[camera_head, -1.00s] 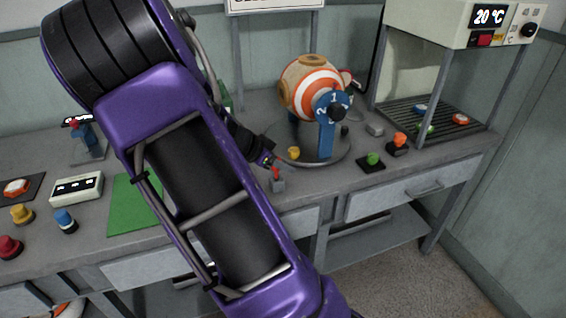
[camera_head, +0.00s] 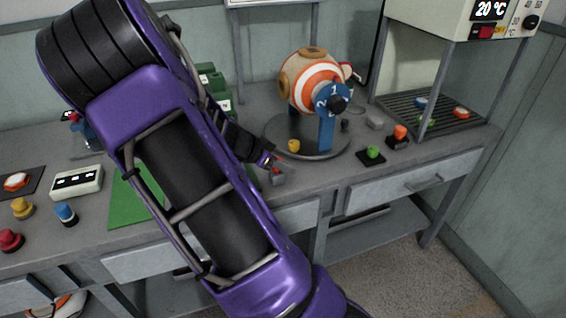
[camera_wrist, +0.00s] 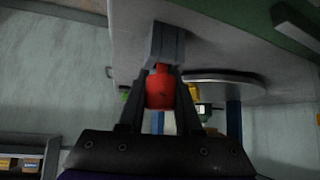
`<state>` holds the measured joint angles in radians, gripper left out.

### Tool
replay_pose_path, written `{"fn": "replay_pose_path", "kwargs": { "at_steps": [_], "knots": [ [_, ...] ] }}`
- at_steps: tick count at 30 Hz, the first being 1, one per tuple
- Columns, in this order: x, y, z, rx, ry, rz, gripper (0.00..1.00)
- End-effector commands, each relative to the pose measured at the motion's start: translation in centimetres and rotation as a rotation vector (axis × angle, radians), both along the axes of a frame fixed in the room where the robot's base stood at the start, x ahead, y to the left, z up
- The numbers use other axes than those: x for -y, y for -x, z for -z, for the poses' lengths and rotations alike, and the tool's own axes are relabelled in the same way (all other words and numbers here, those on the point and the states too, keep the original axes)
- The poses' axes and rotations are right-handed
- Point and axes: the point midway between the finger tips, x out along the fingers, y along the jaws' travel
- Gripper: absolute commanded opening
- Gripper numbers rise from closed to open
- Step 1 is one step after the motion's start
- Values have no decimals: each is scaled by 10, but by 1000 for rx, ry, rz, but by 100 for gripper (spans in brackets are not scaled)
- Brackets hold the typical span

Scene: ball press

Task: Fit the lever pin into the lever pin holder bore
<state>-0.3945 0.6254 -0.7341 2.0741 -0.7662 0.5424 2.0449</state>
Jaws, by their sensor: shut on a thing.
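The red lever pin (camera_wrist: 160,90) is between the two dark fingers of my gripper (camera_wrist: 161,78) in the wrist view, and the fingers are shut on it. A grey block (camera_wrist: 165,45), which looks like the lever pin holder, is directly beyond the pin on the table. In the head view, my gripper (camera_head: 271,162) is beside and above the grey block (camera_head: 278,179) near the table's front edge. Only a small bit of red shows there. The bore is hidden, and I cannot tell whether the pin's end is inside it.
A round turntable (camera_head: 335,146) with a striped orange-and-white ball (camera_head: 318,86) and a blue numbered stand (camera_head: 327,128) is close behind. A green button (camera_head: 373,153) and an orange button (camera_head: 400,132) are to the right. A green mat (camera_head: 126,208) lies left.

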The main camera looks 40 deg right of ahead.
Motion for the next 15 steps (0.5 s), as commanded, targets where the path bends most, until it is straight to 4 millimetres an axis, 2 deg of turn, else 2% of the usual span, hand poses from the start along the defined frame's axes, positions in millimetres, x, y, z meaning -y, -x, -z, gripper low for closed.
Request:
{"fn": "replay_pose_path", "kwargs": {
  "at_steps": [13, 14, 15],
  "knots": [
    [0, 0, 11, -1, 1, 0, 0],
    [0, 0, 11, -1, 0, -1, 38],
    [0, 0, 11, -1, 0, -1, 46]
  ]
}}
